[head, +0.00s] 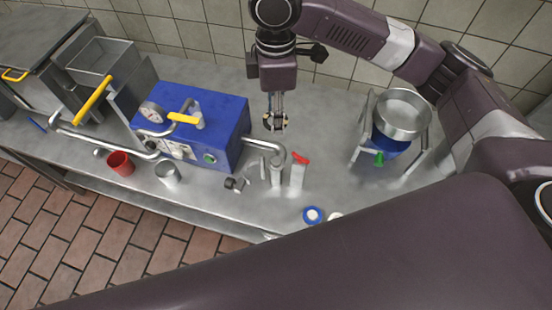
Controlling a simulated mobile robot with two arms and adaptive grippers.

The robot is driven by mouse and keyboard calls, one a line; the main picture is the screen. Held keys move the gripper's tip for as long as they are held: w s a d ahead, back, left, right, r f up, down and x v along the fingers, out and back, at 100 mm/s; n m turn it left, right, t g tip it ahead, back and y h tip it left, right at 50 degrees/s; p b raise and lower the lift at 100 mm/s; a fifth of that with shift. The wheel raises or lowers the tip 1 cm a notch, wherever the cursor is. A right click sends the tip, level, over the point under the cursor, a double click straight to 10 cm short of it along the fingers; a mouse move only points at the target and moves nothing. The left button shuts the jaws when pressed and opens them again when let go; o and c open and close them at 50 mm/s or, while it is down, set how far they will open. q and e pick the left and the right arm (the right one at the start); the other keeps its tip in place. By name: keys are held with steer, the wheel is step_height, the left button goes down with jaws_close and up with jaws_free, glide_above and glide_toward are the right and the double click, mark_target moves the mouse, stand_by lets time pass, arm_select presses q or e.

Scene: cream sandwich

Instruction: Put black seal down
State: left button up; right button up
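My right gripper (275,121) comes in from the upper right and points down over the counter, just right of the blue machine. A small dark ring-like piece, seemingly the black seal (274,125), shows between its fingertips. The fingers appear closed on it. It is small in the picture, and I cannot tell its exact height above the counter. My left gripper is not in view.
The blue machine (214,120) has a bent outlet pipe beside my gripper. A metal pot (401,115) stands right.

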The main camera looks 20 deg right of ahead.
steer(key=p, duration=0.2)
glide_above(276, 161)
step_height(276, 161, down, 14)
steer(key=shift+f, duration=0.2)
step_height(276, 161, down, 4)
steer(key=shift+r+p, duration=0.2)
steer(key=shift+p, duration=0.95)
steer(key=shift+f, duration=0.2)
steer(key=shift+f, duration=0.45)
steer(key=o, duration=0.7)
steer(key=shift+o, duration=0.2)
